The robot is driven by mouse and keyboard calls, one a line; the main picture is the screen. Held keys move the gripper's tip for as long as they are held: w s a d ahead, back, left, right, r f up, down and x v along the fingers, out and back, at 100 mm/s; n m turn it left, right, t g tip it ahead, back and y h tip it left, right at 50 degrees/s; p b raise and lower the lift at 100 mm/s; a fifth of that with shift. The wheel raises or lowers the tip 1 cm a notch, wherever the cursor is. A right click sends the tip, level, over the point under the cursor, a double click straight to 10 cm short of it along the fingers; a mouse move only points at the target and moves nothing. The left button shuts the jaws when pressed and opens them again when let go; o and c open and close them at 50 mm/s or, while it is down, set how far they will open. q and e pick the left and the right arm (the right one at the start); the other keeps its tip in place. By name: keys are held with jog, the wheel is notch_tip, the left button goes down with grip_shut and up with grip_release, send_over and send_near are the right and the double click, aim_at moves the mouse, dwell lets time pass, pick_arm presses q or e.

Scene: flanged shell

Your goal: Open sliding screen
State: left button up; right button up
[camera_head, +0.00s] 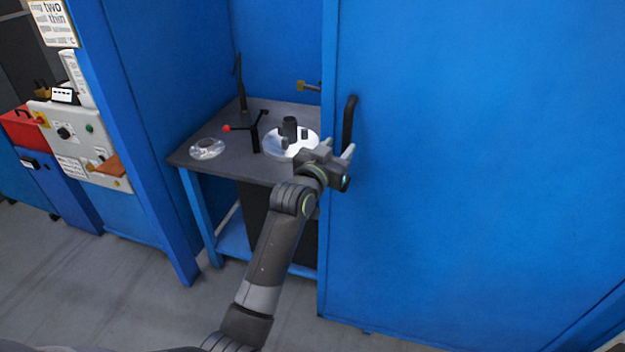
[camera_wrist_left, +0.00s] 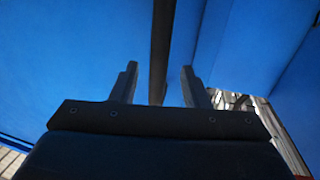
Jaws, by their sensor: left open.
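The sliding screen (camera_head: 470,170) is a large blue panel that fills the right of the head view. Its black vertical handle (camera_head: 349,122) is near the panel's left edge. My left gripper (camera_head: 339,148) is open in front of the panel's edge, close to the handle's lower part. In the left wrist view, the dark handle bar (camera_wrist_left: 161,50) runs between the two spread fingers of my left gripper (camera_wrist_left: 160,85). I cannot tell whether a finger touches it. The blue screen surface (camera_wrist_left: 80,55) shows behind. My right gripper is not in view.
Left of the screen edge, an opening shows a dark table (camera_head: 220,135) with a shiny flanged part (camera_head: 280,148), a clear disc (camera_head: 207,149) and a red-tipped lever (camera_head: 228,128). A blue post (camera_head: 140,150) and a control box (camera_head: 75,135) stand farther left.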

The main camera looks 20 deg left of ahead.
pick_arm(q)
jog(key=b+v, duration=0.2)
jog(key=v, duration=1)
jog(key=shift+b, duration=0.3)
jog(key=shift+s, duration=0.1)
